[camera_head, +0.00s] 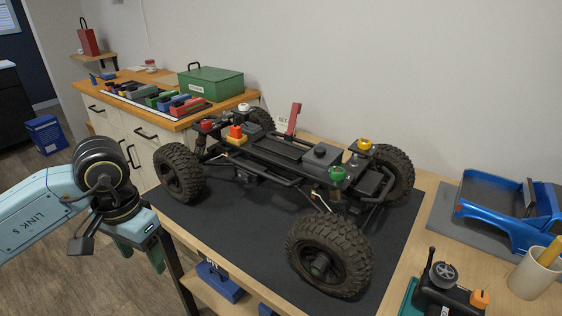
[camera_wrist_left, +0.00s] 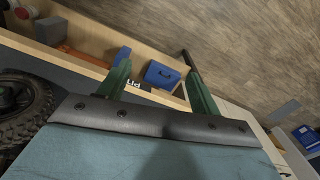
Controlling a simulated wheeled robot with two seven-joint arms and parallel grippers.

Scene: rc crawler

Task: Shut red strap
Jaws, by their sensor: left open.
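The red strap (camera_head: 293,118) stands up, slightly tilted, at the far side of the black crawler chassis (camera_head: 290,150) in the head view. It is raised, not lying flat across the chassis. The crawler rests on its big tyres on a dark mat (camera_head: 230,235). My left gripper (camera_head: 140,252) is low at the left, beside the table's left edge and well away from the strap. In the left wrist view its green fingers (camera_wrist_left: 158,88) are spread apart with nothing between them. My right gripper is not in view.
A blue truck body (camera_head: 510,208), a black transmitter (camera_head: 448,290) and a tan cup (camera_head: 535,275) are at the right. A side bench with a green box (camera_head: 212,83) stands behind left. A blue box (camera_wrist_left: 162,75) sits on the lower shelf. The near-left mat is clear.

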